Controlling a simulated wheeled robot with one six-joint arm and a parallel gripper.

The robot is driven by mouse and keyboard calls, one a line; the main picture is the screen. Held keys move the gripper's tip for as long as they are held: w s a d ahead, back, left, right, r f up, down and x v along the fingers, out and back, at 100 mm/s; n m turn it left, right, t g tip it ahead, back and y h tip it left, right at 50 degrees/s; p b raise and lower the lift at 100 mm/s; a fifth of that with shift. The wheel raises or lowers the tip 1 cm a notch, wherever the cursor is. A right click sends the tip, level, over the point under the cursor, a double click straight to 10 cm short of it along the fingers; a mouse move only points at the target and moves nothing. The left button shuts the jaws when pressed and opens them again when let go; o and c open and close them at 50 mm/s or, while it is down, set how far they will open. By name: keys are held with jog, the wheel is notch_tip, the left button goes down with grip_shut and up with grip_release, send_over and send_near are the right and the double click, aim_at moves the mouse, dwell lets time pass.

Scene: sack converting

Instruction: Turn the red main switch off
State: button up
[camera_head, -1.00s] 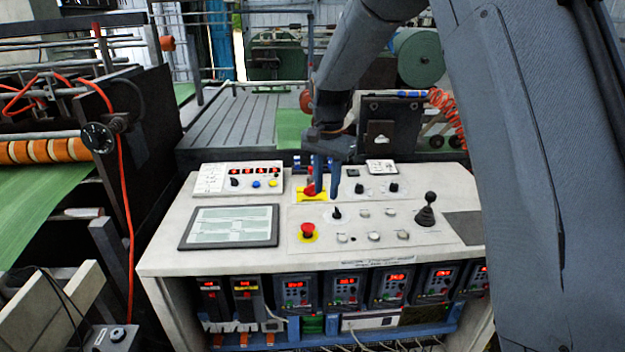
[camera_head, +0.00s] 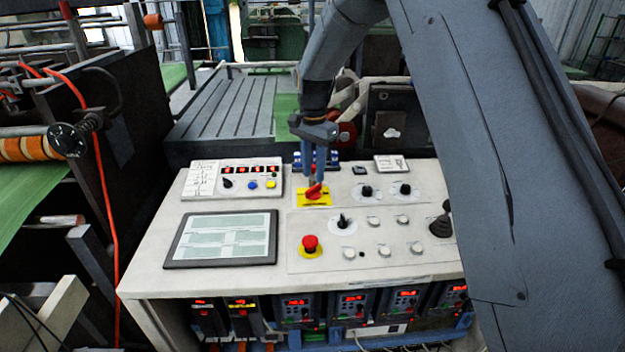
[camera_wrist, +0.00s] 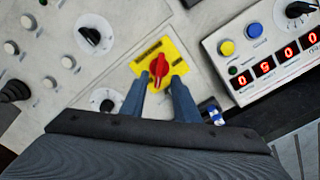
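The red main switch (camera_head: 313,190) is a red rotary knob on a yellow plate (camera_head: 314,200) on the console top. In the wrist view the red knob (camera_wrist: 159,66) shows in front of my gripper, its handle roughly upright in the picture, on the yellow plate (camera_wrist: 146,50). My gripper (camera_head: 315,176) points down just above the knob. In the wrist view my gripper (camera_wrist: 158,80) is open, one finger to each side of the knob's lower end. Whether a finger touches the knob cannot be told.
A red emergency button (camera_head: 310,244) on yellow stands nearer the front. A screen (camera_head: 222,238) and a box with red digits (camera_head: 232,180) are to the left. Black knobs (camera_head: 367,191) and a joystick (camera_head: 443,222) lie to the right. Black knobs also flank the plate in the wrist view.

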aim_at(314, 187)
jog(key=shift+f+p, duration=0.8)
jog(key=shift+f, duration=1.65)
jog(key=shift+d, duration=0.1)
grip_shut()
